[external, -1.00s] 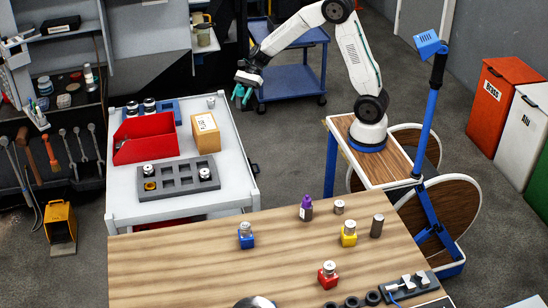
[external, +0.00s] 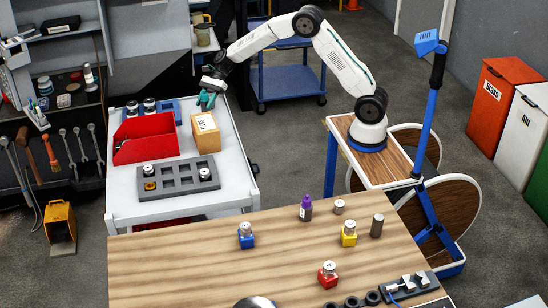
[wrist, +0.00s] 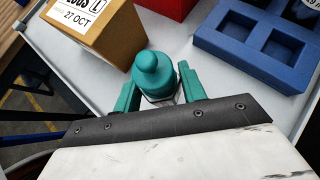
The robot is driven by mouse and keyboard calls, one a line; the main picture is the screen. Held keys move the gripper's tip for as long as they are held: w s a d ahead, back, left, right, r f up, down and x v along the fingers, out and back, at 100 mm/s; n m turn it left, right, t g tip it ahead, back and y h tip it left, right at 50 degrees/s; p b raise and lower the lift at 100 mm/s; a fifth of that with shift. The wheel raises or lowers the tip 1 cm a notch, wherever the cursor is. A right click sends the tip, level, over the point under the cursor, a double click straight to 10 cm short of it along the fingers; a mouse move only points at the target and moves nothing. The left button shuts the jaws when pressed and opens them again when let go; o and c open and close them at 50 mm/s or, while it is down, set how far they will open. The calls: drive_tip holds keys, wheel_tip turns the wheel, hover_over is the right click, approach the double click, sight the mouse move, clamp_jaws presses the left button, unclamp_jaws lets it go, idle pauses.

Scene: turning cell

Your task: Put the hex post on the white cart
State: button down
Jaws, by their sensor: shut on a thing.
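My gripper (external: 206,100) is over the far right corner of the white cart (external: 232,165), beyond the cardboard box. In the wrist view its two teal fingers (wrist: 158,92) are shut on a round-topped teal piece, which I take to be the hex post (wrist: 150,68). A narrow pale edge shows under it; its hex shape is not clear. I cannot tell whether it touches the cart top. The cart top also shows in the wrist view (wrist: 88,82).
The cardboard box (external: 206,133) stands close to my gripper. A red bin (external: 145,138), a blue tray (external: 172,105) and a grey socketed tray (external: 180,180) take up much of the cart. The wooden table (external: 185,270) in front holds several small bottles and cylinders.

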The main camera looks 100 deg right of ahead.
sight(204, 109)
drive_tip(key=shift+w+d, duration=0.1)
drive_tip(key=shift+w, duration=0.15)
drive_tip(key=shift+w+f, duration=0.2)
drive_tip(key=shift+f, duration=1.5)
drive_tip(key=shift+f, duration=0.1)
drive_tip(key=c, duration=0.8)
unclamp_jaws()
drive_tip(key=shift+s+f, duration=0.1)
